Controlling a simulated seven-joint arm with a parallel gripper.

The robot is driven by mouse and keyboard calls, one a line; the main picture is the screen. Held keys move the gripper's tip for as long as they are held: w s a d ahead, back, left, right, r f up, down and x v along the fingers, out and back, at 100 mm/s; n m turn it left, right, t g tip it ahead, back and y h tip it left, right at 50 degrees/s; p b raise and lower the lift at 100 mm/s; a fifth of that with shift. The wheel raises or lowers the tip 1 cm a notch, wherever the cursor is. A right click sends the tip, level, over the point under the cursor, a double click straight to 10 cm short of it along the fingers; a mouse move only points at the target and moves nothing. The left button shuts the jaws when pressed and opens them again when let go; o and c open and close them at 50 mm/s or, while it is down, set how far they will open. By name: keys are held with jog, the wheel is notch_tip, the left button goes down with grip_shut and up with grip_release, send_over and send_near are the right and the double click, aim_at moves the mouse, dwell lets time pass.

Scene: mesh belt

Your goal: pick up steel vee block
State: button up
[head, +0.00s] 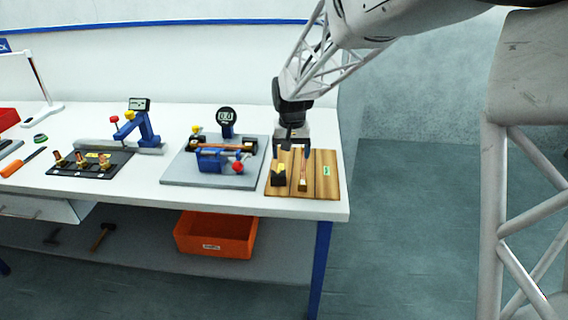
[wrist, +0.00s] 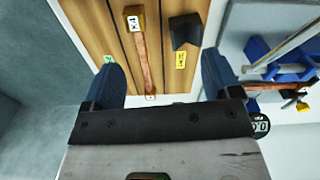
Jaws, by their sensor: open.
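The steel vee block, as I take it, is a dark block (head: 278,180) on the left part of a wooden board (head: 322,187). In the wrist view the dark block (wrist: 186,29) is at the top, right of centre, with a yellow tag (wrist: 180,60) beside it. My gripper (head: 292,152) is open and empty, above the back part of the board. In the wrist view its two fingers (wrist: 162,76) stand wide apart, and the block lies beyond them, apart from both.
A long brown piece (wrist: 143,60) with a white-tagged end lies beside the block; it also shows in the head view (head: 303,172). A grey plate (head: 200,175) with a blue vise and dial gauge stands left of the board. The table's right edge is close.

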aim_at(278, 177)
jog(key=w+a+f, duration=0.1)
jog(key=a, duration=0.1)
jog(key=w+a+f, duration=0.2)
jog(key=shift+f, duration=0.2)
jog(key=shift+f, duration=1.3)
jog(key=shift+f, duration=2.6)
jog(key=c, duration=1.3)
